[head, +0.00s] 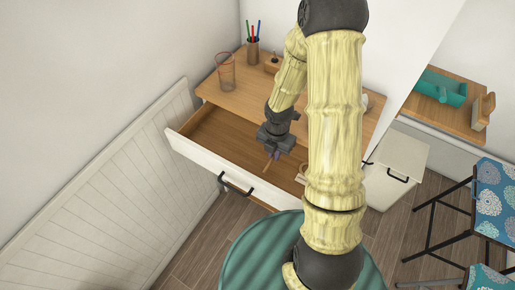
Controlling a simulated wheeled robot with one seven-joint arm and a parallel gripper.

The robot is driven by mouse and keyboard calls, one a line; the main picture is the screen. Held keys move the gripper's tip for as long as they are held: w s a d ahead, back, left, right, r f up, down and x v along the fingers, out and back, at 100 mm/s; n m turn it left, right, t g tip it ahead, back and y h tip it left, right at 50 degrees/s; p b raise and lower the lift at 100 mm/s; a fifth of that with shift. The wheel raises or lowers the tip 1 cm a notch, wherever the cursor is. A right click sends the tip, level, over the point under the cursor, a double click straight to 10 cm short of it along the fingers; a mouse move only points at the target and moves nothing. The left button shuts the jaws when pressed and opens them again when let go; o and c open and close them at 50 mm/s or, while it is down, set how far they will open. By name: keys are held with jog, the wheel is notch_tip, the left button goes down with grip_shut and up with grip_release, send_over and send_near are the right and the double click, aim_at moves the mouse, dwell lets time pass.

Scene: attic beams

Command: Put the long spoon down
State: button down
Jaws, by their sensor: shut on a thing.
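My gripper (274,150) points down over the open drawer (205,152) of the wooden desk. It is shut on a thin brown piece (268,165), which I take to be the long spoon. Only a short length of it shows below the fingers, above or just inside the drawer. I cannot tell whether it touches the drawer floor. The rest of the spoon is hidden by the gripper or too small to make out.
The desk top (235,90) holds a wire cup (226,72) and a dark pen holder (253,52) with several pens. A pale object (301,174) is partly hidden behind my arm. A white cabinet (398,165) and patterned stools (490,200) stand at right.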

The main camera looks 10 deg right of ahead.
jog(key=p, duration=0.3)
send_over(231, 142)
jog(key=shift+a, duration=0.1)
jog(key=shift+f+p, duration=0.4)
jog(key=shift+f, duration=1.35)
jog(key=shift+f, duration=0.15)
jog(key=c, duration=1.5)
grip_release()
